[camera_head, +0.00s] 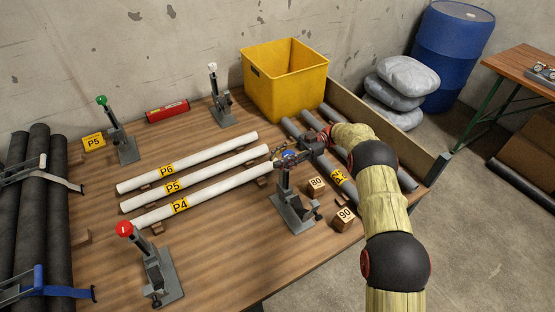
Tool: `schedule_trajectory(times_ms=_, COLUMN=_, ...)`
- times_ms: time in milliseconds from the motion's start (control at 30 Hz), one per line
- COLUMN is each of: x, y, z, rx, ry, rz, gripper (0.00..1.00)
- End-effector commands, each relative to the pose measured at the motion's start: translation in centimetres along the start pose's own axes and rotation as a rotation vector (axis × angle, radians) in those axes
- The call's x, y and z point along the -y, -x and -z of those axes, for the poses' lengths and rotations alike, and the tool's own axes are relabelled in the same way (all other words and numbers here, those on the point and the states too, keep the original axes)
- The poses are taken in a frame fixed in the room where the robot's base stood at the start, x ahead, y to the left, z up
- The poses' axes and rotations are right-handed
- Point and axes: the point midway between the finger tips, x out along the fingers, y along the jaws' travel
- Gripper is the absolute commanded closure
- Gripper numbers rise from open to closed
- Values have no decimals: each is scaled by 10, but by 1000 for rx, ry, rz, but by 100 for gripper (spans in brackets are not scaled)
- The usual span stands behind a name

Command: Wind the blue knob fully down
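The blue knob (289,155) tops a grey metal stand (291,205) at the right part of the wooden table. My gripper (284,153) is at the knob, with my arm coming in from the right. Its small dark fingers overlap the knob, so I cannot tell whether they touch or grip it. The knob is partly hidden by the gripper.
Similar stands carry a red knob (124,228), a green knob (101,100) and a white knob (212,67). White pipes (195,163) lie left of the blue-knob stand. Wooden blocks (345,219) sit to its right. A yellow bin (285,80) stands behind.

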Motion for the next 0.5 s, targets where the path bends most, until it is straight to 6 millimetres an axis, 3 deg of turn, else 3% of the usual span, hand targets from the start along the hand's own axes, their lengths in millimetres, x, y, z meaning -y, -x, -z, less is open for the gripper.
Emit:
schedule_trajectory(times_ms=333, x=0, y=0, z=-1, rx=0, ry=-1, rz=-1, gripper=48)
schedule_trajectory(times_ms=500, x=0, y=0, z=-1, rx=0, ry=-1, rz=-1, gripper=48)
